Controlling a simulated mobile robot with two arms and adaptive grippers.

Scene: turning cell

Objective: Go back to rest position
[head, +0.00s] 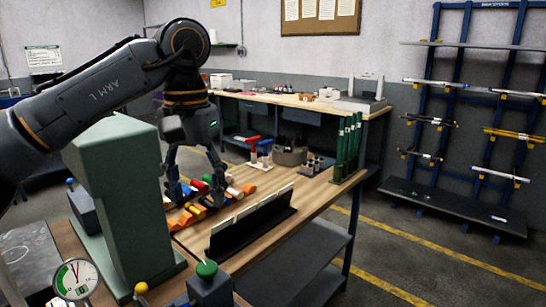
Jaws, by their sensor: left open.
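My left gripper (199,185) hangs from my left arm, which comes in from the left. It points down with its fingers spread apart, over several coloured handles (205,200) in orange, red, yellow, white and blue on the wooden workbench (275,218). I see nothing held between the fingers. I cannot tell whether the fingertips touch the handles. My right gripper is not in the view.
A green machine column (130,200) stands close below my left arm. A dark rack (250,222), a grey bin (289,156) and green upright tubes (347,147) stand on the bench. A blue wall rack (455,110) is at right. Floor between is clear.

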